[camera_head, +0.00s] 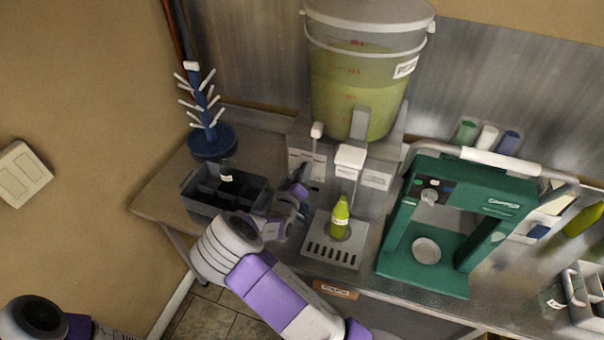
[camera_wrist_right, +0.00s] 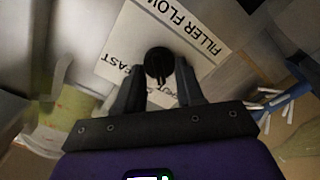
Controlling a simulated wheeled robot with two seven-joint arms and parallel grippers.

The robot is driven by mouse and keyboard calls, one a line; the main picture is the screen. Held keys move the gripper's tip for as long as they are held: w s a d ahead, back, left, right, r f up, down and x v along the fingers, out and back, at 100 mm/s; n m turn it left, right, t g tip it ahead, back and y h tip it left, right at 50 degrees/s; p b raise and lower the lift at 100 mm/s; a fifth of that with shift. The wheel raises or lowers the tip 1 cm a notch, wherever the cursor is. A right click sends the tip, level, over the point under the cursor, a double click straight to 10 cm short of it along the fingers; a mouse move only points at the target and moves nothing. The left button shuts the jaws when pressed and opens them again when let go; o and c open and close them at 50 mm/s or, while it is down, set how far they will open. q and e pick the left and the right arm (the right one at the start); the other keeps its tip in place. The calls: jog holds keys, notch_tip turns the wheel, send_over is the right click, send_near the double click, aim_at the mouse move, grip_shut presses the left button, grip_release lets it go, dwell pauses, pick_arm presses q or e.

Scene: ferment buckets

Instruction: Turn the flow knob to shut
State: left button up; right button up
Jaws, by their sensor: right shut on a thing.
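The flow knob (camera_wrist_right: 158,62) is a dark round knob on a white label plate (camera_wrist_right: 205,38), printed with "FILLER FLOW", "FAST" and a partly covered "SHUT". My right gripper (camera_wrist_right: 160,82) is shut on the knob, one finger on each side. In the head view my right gripper (camera_head: 303,174) is at the left front of the grey filler stand and hides the knob. The knob's pointer direction cannot be made out. A yellow-green bottle (camera_head: 340,222) stands upright on the slotted drip tray (camera_head: 316,243) below the white filler head (camera_head: 349,158). My left gripper is out of view.
A clear bucket (camera_head: 348,90) of yellow-green liquid stands above the filler. A dark divided crate (camera_head: 205,208) with one bottle and a blue drying tree (camera_head: 208,138) are at left. A green capping machine (camera_head: 402,235) stands close at right.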

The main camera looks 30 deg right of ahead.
jog(key=o, duration=1)
jog(key=v, duration=0.7)
jog(key=shift+s+a, duration=0.15)
jog(key=shift+s, duration=0.1)
